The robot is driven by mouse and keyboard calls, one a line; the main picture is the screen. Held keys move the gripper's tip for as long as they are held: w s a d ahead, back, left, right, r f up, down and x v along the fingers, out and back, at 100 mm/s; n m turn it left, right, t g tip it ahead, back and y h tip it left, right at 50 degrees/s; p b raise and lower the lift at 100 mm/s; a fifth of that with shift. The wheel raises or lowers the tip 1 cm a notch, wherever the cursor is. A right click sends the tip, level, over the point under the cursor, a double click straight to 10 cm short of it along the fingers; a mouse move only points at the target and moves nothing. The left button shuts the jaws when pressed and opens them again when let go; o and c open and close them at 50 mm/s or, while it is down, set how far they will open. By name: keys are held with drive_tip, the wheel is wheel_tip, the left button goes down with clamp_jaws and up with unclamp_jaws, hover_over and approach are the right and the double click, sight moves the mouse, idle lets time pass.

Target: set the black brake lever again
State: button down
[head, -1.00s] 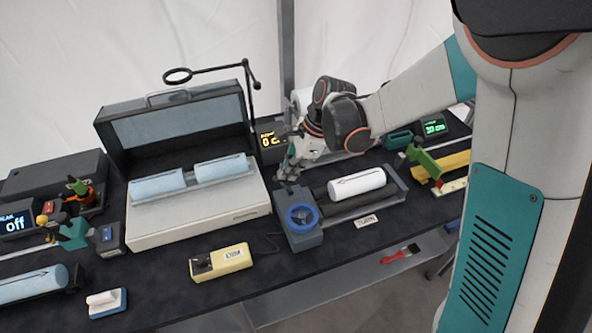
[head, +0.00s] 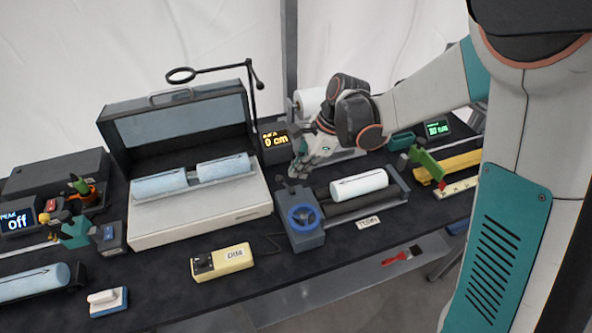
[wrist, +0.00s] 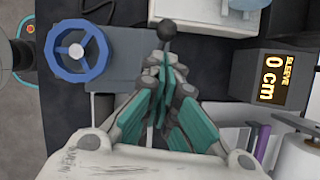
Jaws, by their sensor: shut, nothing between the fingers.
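The black brake lever shows in the wrist view as a round black knob (wrist: 167,29) on a short stem, just beyond my fingertips. In the head view the lever (head: 281,181) is a small dark shape at the back of the grey unit with the blue handwheel (head: 303,217). The handwheel is also at the upper left of the wrist view (wrist: 77,52). My gripper (head: 296,174) is shut and empty, just behind and right of the lever. In the wrist view its teal fingers (wrist: 166,72) are together, close to the stem; contact cannot be told.
A white roll (head: 359,185) lies on the grey unit's rollers. The sleeve display (head: 276,141) reads 0 cm. A large open-lidded case (head: 200,208) with two blue rolls stands left. A yellow DIM box (head: 222,262) is in front.

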drive_tip(key=p+v, duration=0.3)
drive_tip(key=v, duration=0.9)
drive_tip(key=s+d+n+t+h+b, duration=0.2)
drive_tip(key=s+d+n+t+b, duration=0.1)
drive_tip(key=s+n, duration=0.5)
drive_tip(key=s+d+f+n+t+h+b, duration=0.1)
drive_tip(key=s+d+n+t+b, duration=0.3)
drive_tip(key=s+d+n, duration=0.4)
drive_tip(key=s+h, duration=0.1)
drive_tip(key=s, duration=0.3)
drive_tip(key=shift+h+b, duration=0.3)
drive_tip(key=shift+b, duration=0.1)
